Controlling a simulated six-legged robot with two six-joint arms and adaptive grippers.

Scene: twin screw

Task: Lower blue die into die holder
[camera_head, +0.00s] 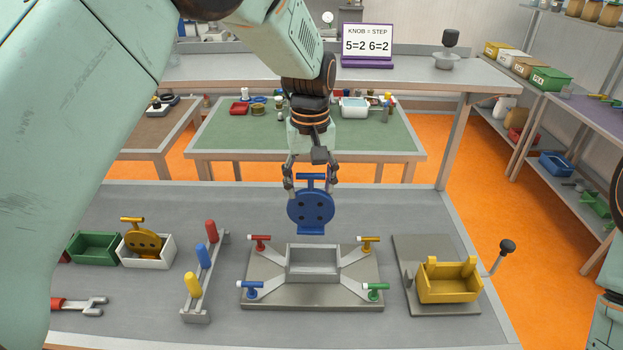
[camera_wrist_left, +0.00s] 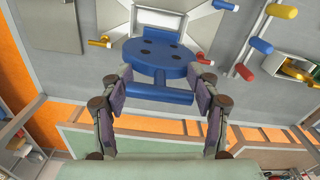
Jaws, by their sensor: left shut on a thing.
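The blue die (camera_head: 311,208) is a round disc with dark holes, a flat lower edge and a T-shaped handle. My left gripper (camera_head: 310,184) is shut on that handle and holds the die upright in the air. The die holder (camera_head: 314,264) is a grey open box on a metal plate, below and in front of the die in the head view; a gap shows between them. In the left wrist view the die (camera_wrist_left: 160,57) hangs between the fingers (camera_wrist_left: 160,94) and covers part of the holder. My right gripper is out of view.
Red, yellow, blue and green clamp handles (camera_head: 376,287) surround the holder's box. A rack of colored pegs (camera_head: 204,256) stands left, with a yellow die (camera_head: 143,240) in a white bin beyond. A yellow box (camera_head: 448,282) sits right, beside a black-knobbed lever (camera_head: 506,247).

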